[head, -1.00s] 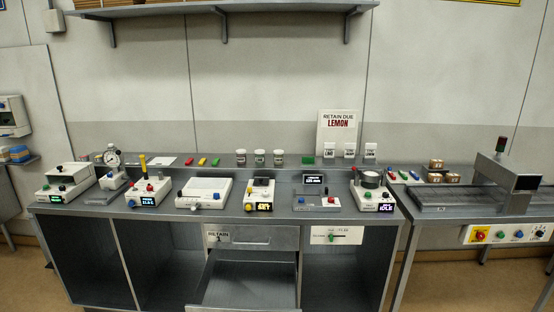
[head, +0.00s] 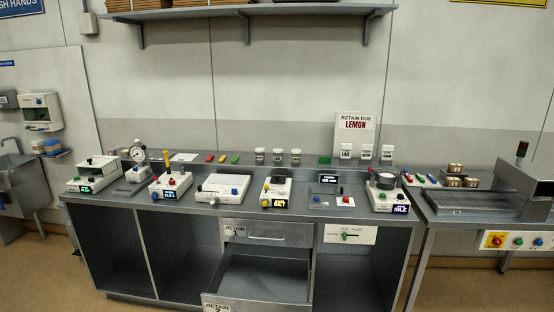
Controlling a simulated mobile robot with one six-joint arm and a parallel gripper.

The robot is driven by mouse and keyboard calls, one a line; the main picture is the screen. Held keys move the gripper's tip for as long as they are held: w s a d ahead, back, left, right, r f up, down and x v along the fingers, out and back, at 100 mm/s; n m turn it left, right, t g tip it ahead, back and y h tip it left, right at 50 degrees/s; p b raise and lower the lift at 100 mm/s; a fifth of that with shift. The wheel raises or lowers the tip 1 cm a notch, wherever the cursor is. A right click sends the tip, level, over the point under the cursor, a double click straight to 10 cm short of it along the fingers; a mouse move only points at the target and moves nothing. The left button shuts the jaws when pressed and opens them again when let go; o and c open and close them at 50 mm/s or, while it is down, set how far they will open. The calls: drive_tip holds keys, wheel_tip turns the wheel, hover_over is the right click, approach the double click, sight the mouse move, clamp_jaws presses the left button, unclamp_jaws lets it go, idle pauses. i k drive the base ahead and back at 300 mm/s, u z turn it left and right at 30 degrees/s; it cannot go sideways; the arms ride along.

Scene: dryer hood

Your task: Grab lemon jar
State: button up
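A sign reading "RETAIN DUE LEMON" (head: 355,126) stands at the back, right of the jars. Three white labelled containers (head: 366,152) stand in front of it; their small print is not clearly legible. My gripper is not in view.
An open, empty-looking drawer (head: 262,278) juts from the bench front, below a closed drawer marked "RETAIN 1" (head: 267,232). Several devices, including a white flat one (head: 222,187), line the bench front. A conveyor table (head: 470,203) stands right, a sink (head: 22,180) left.

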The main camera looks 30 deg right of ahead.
sight(295, 154)
drive_tip(key=z, duration=0.5)
drive_tip(key=k, duration=0.15)
drive_tip(key=u, duration=2.15)
drive_tip(key=k, duration=0.15)
drive_tip(key=u, duration=1.85)
drive_tip(key=k, duration=1.55)
drive_tip(key=z, duration=0.05)
